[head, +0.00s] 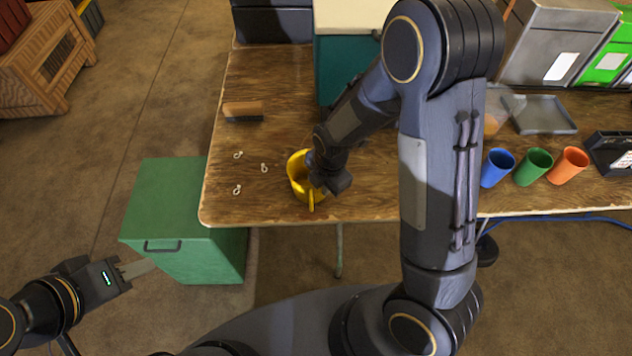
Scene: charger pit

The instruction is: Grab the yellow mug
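The yellow mug (297,180) stands on the wooden table near its front edge, with its opening up and its handle towards the front edge. My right gripper (318,180) points down at the mug's right side and overlaps it in the picture. Its fingers are mostly hidden by its own body, so I cannot tell whether they grip the mug. My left gripper (137,268) is far from the mug, over the floor at the lower left, next to the green cabinet. It holds nothing visible, and its finger gap is unclear.
The wooden table (240,190) holds several small white hooks (264,168) and a brown block (243,111) left of the mug. Blue (497,168), green (533,166) and orange (569,167) cups stand at right. A green cabinet (165,205) stands by the table's left end.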

